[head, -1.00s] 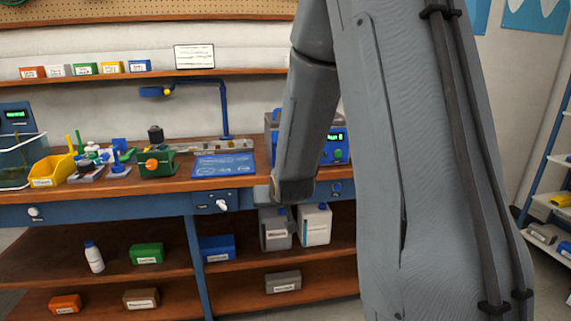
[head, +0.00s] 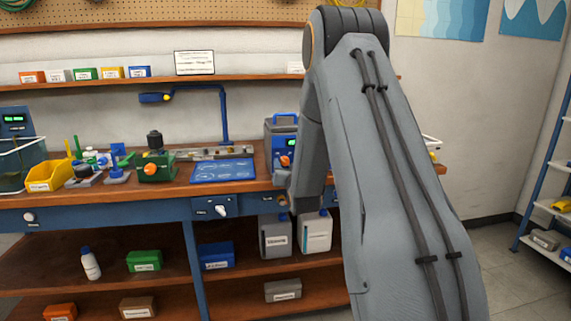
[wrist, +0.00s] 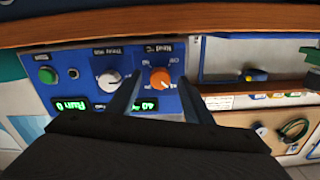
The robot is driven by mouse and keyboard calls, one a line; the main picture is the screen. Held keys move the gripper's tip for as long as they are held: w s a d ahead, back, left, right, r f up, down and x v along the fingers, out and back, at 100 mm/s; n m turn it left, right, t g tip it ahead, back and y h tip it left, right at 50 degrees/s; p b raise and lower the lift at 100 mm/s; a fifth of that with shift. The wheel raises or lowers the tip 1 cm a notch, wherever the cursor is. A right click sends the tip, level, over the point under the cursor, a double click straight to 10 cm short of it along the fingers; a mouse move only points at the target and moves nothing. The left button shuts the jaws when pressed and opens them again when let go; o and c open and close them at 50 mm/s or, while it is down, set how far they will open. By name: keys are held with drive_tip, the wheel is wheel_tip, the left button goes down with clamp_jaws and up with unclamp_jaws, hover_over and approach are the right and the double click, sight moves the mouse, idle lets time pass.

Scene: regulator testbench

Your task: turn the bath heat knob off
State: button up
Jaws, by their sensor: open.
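An orange knob (wrist: 160,79) with a pale mark sits on a blue control panel (wrist: 89,85), which appears upside down in the wrist view. A label by it is too blurred to read surely. It also shows in the head view (head: 285,161) on the front of a blue and grey bench unit (head: 281,126). My gripper (wrist: 159,80) is open, with one finger on each side of the orange knob in the picture. I cannot tell whether the fingers touch it.
A white knob (wrist: 109,79), a green button (wrist: 47,75) and lit green displays share the panel. A blue mat (head: 223,171) and a green device with an orange knob (head: 152,169) stand left on the bench. The wooden bench edge (wrist: 160,24) runs close by.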

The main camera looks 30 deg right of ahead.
drive_tip(key=shift+x, duration=0.95)
drive_tip(key=shift+c, duration=0.4)
drive_tip(key=c, duration=1)
